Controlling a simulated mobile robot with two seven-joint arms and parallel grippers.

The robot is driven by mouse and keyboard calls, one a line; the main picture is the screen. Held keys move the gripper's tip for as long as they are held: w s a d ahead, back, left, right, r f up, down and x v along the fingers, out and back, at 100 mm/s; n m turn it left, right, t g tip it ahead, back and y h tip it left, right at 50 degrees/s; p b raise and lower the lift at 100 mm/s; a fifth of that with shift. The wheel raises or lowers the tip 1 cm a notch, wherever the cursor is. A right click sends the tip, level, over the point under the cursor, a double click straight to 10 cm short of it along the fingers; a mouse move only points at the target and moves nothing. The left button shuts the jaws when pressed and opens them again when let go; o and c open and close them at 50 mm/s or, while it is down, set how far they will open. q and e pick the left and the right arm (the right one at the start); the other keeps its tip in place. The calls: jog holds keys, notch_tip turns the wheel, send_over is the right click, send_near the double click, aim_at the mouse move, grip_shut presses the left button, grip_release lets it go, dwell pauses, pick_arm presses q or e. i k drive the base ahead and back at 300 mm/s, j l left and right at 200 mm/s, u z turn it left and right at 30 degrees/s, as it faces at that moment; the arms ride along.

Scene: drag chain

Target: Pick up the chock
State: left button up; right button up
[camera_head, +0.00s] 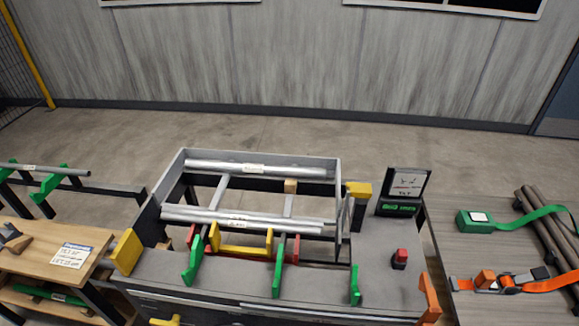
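A small tan wooden block (290,186), which looks like the chock, sits on the grey machine frame at the end of a cross-bar. It is just in front of the rear silver bar (225,168). Its exact shape is too small to tell. A brown wedge-like piece (19,244) also lies on the wooden bench at far left, beside a dark part; I cannot tell whether it is a chock. Neither of my grippers shows in the head view.
Two silver bars (190,214) lie across the frame, behind upright green stops (193,262) and a yellow bracket (240,248). A dark display (405,184) and red button (401,256) stand right. The right table (455,240) holds green and orange straps (545,284).

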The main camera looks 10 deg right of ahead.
aim_at(16, 246)
jog(key=u, duration=1.6)
